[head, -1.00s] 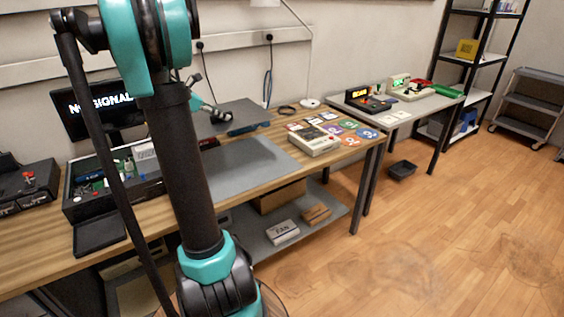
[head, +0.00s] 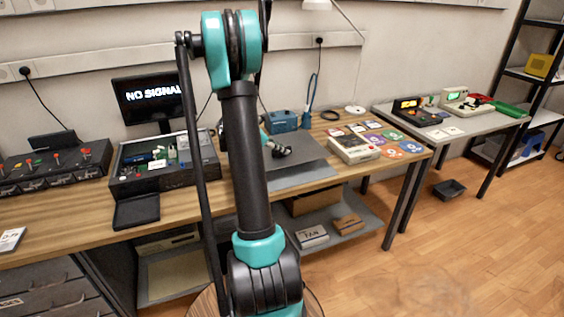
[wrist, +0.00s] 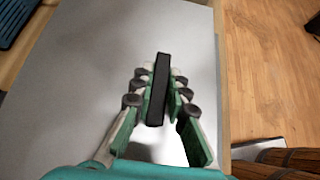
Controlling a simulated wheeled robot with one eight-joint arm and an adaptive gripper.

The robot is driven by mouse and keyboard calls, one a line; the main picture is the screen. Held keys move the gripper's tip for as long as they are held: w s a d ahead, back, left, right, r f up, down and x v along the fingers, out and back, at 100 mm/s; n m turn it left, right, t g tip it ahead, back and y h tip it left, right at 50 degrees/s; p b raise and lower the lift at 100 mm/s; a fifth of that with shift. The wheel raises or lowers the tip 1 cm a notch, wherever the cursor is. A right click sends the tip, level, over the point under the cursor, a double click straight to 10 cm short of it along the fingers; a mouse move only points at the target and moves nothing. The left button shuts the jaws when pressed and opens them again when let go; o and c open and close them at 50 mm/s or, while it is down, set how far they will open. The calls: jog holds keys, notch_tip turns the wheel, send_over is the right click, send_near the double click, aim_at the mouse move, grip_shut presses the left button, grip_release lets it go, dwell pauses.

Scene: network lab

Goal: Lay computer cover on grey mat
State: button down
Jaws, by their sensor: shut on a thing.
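The computer cover (head: 306,148) is a flat dark grey panel, level or nearly so, over the grey mat (head: 312,179). It hides most of the mat; a lighter strip shows at the front. Whether the panel touches the mat cannot be told. My gripper (head: 284,151) is above the panel. In the wrist view my gripper (wrist: 160,74) is shut on a black bar, seemingly the cover's handle, with a broad grey surface beneath. The open computer case (head: 165,168) sits to the left, its parts exposed.
A blue toolbox (head: 282,121) stands behind the panel. A beige device (head: 355,149) and coloured cards (head: 388,136) lie to the right. A monitor (head: 150,100) stands at the back left. My arm hides part of the bench.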

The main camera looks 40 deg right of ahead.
jog(key=shift+f, duration=2.8)
jog(key=c, duration=1.5)
grip_release()
jog(key=shift+f, duration=0.1)
jog(key=shift+a, duration=0.1)
jog(key=v, duration=1.1)
jog(key=shift+a+r, duration=0.15)
jog(key=shift+r, duration=0.2)
jog(key=shift+a+r, duration=0.1)
jog(key=shift+a, duration=0.2)
jog(key=s+a+m+t+y, duration=0.1)
jog(key=s+a+m, duration=0.1)
jog(key=s+a, duration=0.1)
jog(key=s+a+f+m+t+y, duration=0.1)
jog(key=s+a+m+y, duration=0.1)
jog(key=a, duration=0.4)
jog(key=s+a+f+m+t+y, duration=0.1)
jog(key=s+a+m+y, duration=0.1)
jog(key=s+a+m, duration=0.1)
jog(key=shift+s+a+t, duration=0.4)
jog(key=shift+s+a, duration=0.5)
jog(key=shift+a, duration=0.15)
jog(key=s+a+f+m+t+y, duration=0.2)
jog(key=s+a+f+m+y, duration=0.2)
jog(key=s+a+m, duration=0.4)
jog(key=s+a+y, duration=0.1)
jog(key=s+a, duration=0.2)
jog(key=a, duration=0.2)
jog(key=shift+a+t, duration=0.4)
